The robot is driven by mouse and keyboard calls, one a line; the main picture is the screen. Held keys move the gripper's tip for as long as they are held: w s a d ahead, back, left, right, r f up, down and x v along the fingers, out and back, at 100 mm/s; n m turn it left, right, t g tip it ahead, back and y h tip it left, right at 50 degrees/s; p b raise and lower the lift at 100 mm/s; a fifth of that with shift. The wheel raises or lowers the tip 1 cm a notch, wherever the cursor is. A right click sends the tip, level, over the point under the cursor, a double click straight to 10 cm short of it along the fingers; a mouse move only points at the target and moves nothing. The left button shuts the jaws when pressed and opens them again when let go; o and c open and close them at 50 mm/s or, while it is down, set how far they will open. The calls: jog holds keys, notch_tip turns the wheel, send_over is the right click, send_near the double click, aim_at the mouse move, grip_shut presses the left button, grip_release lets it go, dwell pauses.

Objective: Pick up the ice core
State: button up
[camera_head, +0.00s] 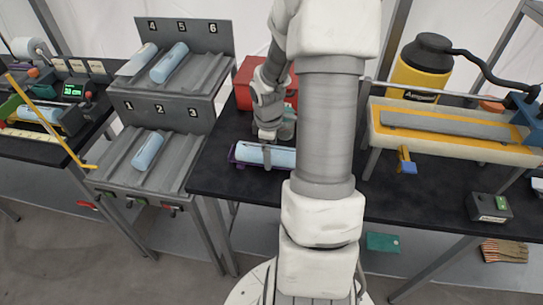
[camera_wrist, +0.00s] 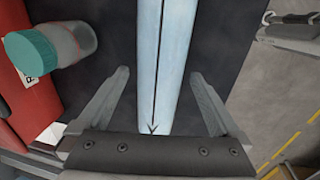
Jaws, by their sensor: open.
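A pale blue ice core (camera_head: 283,157) lies on the dark table, in what looks like a purple-edged holder, partly hidden by my arm. In the wrist view the ice core (camera_wrist: 162,55) shows a black line ending in an arrowhead. My gripper (camera_wrist: 160,78) is open, with one finger on each side of the core and visible gaps between. In the head view my gripper (camera_head: 267,152) is at the core from above. More ice cores lie on the numbered rack: one (camera_head: 148,151) in the lower tier near 2, one (camera_head: 169,63) in the upper tier near 5.
A red box (camera_head: 245,85) stands behind the core. A jar with a teal lid (camera_wrist: 32,53) is close beside my left finger in the wrist view. A yellow-sided bench device (camera_head: 455,130) stands at right, with a small dark box (camera_head: 489,207) before it.

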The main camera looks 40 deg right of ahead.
jog(key=shift+w+f, duration=0.1)
jog(key=shift+f, duration=0.35)
jog(key=shift+c, duration=0.2)
grip_shut()
